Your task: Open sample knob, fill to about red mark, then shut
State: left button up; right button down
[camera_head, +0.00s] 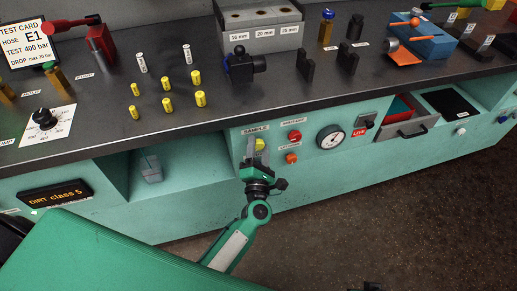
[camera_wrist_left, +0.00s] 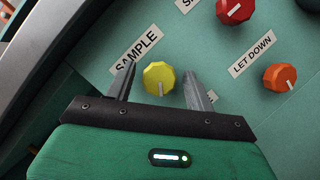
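The yellow sample knob (camera_head: 261,144) is on the teal front panel under the SAMPLE label (camera_head: 256,129). In the left wrist view the knob (camera_wrist_left: 159,78) has a pale pointer line toward its lower edge. My left gripper (camera_head: 256,152) is open in front of the panel. Its two fingers (camera_wrist_left: 160,84) stand on either side of the knob, with gaps showing on both sides. A small clear-grey vessel (camera_head: 151,168) stands in the open recess left of the knob. No red mark or fill level can be made out on it. My right gripper is not identifiable in view.
A red knob (camera_head: 295,135) and an orange LET DOWN knob (camera_head: 291,158) sit close right of the sample knob. A gauge (camera_head: 330,137) is farther right. The dark bench top (camera_head: 225,108) overhangs the panel and carries yellow fittings (camera_head: 199,98).

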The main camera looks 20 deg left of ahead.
pick_arm(q)
jog(key=shift+s, duration=0.1)
jog(key=shift+s+d+f, duration=0.15)
jog(key=shift+s, duration=0.15)
jog(key=b+v, duration=0.1)
jog(key=v, duration=1.2)
pick_arm(e)
jog(key=v, duration=0.3)
jog(key=shift+w, duration=0.15)
jog(key=shift+w+f, duration=0.1)
jog(key=shift+w, duration=0.05)
